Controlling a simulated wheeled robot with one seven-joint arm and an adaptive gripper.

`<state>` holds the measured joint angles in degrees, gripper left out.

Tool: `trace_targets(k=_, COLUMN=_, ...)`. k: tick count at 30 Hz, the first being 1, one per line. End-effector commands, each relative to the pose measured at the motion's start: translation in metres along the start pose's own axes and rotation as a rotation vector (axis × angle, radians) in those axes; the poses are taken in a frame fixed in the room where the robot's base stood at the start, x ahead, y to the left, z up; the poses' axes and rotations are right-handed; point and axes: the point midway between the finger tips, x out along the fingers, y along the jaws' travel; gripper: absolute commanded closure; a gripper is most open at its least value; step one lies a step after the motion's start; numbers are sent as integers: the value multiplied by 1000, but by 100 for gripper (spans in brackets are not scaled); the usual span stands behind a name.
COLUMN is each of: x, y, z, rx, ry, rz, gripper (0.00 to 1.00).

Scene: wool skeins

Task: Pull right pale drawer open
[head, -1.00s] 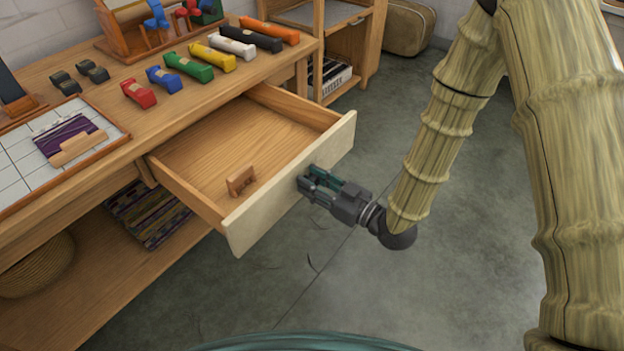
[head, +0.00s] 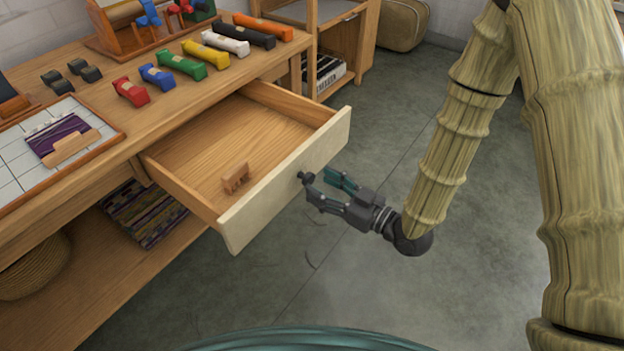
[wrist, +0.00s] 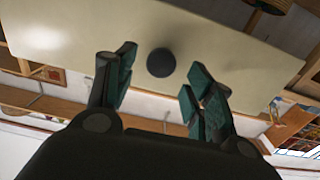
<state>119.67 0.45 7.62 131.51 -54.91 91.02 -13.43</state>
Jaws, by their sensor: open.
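The pale drawer (head: 288,180) stands pulled well out from the wooden workbench, its inside showing. A small wooden piece (head: 236,178) with notches lies in it. A dark round knob (head: 306,177) sits on the pale front; in the wrist view the knob (wrist: 160,62) is between and beyond the fingertips. My gripper (head: 328,190) is open in front of the drawer front, its fingers spread on either side of the knob and not closed on it. The fingers (wrist: 158,88) have teal pads.
Several coloured skeins (head: 183,64) lie in a row on the bench top, near a tray (head: 22,160) with a purple woven piece. A lower shelf holds striped cloth (head: 140,212) and a basket (head: 30,262). The grey floor (head: 350,270) around my gripper is clear.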

Motion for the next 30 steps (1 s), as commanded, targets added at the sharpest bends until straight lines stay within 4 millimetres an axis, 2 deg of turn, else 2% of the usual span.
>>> trace_targets(k=6, x=-40, y=0, z=0, rx=1, ry=0, rz=2, gripper=47)
trace_targets(k=13, x=-67, y=1, z=0, rx=0, ry=0, rz=2, gripper=47)
trace_targets(k=18, x=-74, y=0, z=0, rx=1, ry=1, rz=0, gripper=47)
trace_targets(k=30, x=-75, y=0, z=0, rx=0, ry=1, rz=0, gripper=47)
